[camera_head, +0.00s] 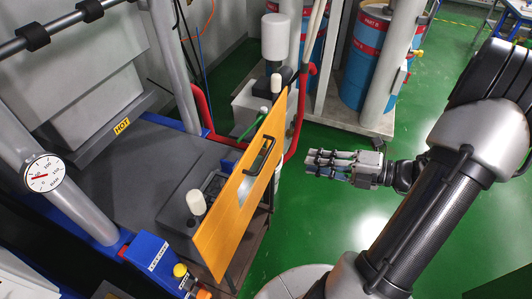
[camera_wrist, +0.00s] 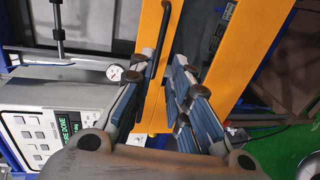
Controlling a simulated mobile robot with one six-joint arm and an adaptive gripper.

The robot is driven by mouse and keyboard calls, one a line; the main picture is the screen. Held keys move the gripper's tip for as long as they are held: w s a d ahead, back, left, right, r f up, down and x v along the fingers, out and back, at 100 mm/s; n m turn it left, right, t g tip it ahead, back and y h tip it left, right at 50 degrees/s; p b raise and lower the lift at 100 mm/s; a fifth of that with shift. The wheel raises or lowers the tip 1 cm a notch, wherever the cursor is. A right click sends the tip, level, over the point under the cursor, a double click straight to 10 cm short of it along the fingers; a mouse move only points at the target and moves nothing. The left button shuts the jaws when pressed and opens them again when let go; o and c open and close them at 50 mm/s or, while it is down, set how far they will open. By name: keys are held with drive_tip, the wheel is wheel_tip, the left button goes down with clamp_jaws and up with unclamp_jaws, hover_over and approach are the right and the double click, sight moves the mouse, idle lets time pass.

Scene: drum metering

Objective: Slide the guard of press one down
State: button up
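The guard (camera_head: 238,200) is an orange-yellow panel with a narrow window, standing upright at the right side of the press. A black bar handle (camera_head: 262,156) is on its outer face, near the upper middle. In the wrist view the guard (camera_wrist: 256,40) fills the upper middle, with the handle (camera_wrist: 153,55) running up and down ahead of the fingers. My gripper (camera_head: 318,161) is to the right of the guard, apart from the handle and pointing at it. The wrist view shows my gripper (camera_wrist: 157,76) open and empty, fingers spread to either side of the handle's line.
A dial gauge (camera_head: 43,174) is on the press's grey post. A blue control box (camera_head: 153,262) with a yellow button stands at the front. A red pipe (camera_head: 300,115) runs behind the guard. Blue drums (camera_head: 373,62) stand at the back.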

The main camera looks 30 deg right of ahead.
sight(267, 153)
drive_tip(key=b+x, duration=0.2)
drive_tip(key=x, duration=1.2)
drive_tip(key=shift+w+a, duration=0.1)
drive_tip(key=shift+w, duration=0.1)
drive_tip(key=shift+c, duration=0.4)
clamp_jaws()
